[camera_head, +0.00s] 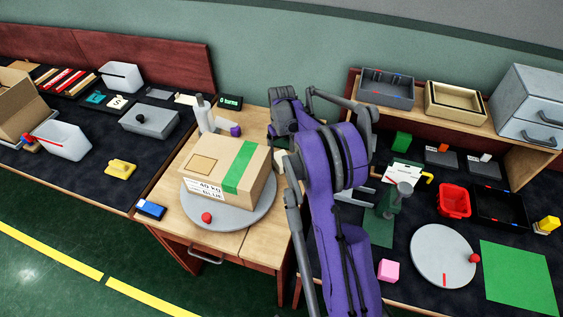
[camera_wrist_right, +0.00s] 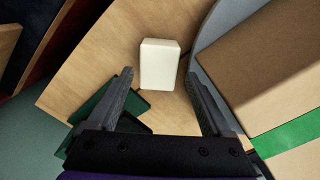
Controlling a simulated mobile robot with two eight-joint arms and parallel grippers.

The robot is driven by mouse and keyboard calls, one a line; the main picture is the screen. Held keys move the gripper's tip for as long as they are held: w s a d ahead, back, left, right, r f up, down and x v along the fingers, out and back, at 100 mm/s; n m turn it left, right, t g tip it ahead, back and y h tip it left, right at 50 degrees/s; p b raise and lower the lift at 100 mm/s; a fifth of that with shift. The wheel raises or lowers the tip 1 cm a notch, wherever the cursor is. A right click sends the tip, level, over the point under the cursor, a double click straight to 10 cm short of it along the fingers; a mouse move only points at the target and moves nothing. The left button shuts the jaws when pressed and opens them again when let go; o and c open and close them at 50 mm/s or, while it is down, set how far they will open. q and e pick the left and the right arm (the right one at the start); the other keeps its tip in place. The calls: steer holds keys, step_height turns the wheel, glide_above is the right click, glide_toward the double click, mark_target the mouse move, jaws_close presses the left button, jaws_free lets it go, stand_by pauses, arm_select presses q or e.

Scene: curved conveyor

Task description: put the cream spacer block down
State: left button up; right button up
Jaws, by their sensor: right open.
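The cream spacer block (camera_wrist_right: 160,63) shows in the right wrist view as a pale block on the wooden table top, beside the grey turntable and apart from it. My right gripper (camera_wrist_right: 160,83) is open, with one finger on each side of the block's near part and a visible gap on both sides. How high the fingertips are above the wood is hard to tell. My left gripper is not in view.
A cardboard box (camera_head: 205,165) with green tape sits on the turntable (camera_head: 225,217), close to the right gripper's finger; the box also fills the right of the wrist view (camera_wrist_right: 270,60). A dark green object (camera_wrist_right: 95,108) lies by the left finger. Bare wood surrounds the block.

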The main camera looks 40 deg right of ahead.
mark_target(282, 157)
step_height(282, 157, down, 5)
steer(key=shift+w+d+r, duration=0.1)
steer(key=shift+w+d, duration=0.05)
steer(key=c, duration=1.3)
steer(key=shift+r, duration=0.15)
